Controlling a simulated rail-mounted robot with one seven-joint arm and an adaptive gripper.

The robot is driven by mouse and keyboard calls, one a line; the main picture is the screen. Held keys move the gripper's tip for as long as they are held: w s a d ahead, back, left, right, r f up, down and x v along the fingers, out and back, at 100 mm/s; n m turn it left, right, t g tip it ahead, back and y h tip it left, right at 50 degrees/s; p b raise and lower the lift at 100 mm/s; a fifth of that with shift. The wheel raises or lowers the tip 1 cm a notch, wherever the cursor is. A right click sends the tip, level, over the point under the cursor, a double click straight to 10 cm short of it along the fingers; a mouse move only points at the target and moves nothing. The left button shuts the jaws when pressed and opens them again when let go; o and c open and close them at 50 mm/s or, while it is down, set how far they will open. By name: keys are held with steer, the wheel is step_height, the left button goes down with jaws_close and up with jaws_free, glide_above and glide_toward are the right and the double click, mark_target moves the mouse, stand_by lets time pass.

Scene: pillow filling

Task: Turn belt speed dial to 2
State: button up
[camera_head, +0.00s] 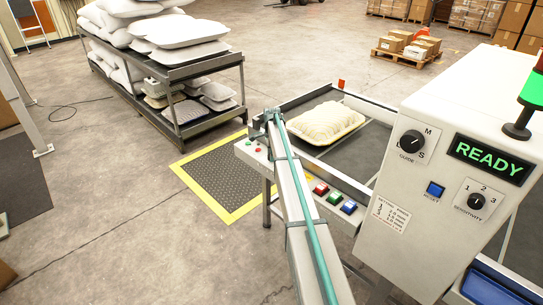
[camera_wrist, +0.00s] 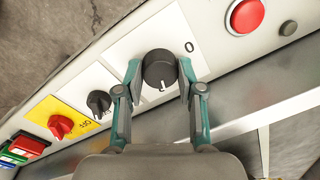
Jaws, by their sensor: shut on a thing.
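A large black dial (camera_wrist: 160,70) on the machine's white panel shows in the wrist view, with a "0" printed above it to the right. Its white pointer mark is at its lower edge. My gripper (camera_wrist: 160,64) is shut on this dial, with one teal and grey finger on each side. The rest of the dial's scale and its name are hidden or cannot be read. In the head view my gripper (camera_head: 271,117) is at the far end of the conveyor's side rail; the dial is hidden there.
A smaller black knob (camera_wrist: 98,103) and a red knob (camera_wrist: 60,126) on a yellow plate sit left of the dial. A red button (camera_wrist: 246,15) is to its right. A cabinet (camera_head: 440,160) displays READY.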

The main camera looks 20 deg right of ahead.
steer(key=shift+m, duration=1)
steer(key=o, duration=1.1)
steer(key=shift+o, duration=0.2)
steer(key=shift+r, duration=0.1)
step_height(320, 180, up, 12)
steer(key=shift+s+a, duration=0.15)
steer(key=shift+s, duration=0.2)
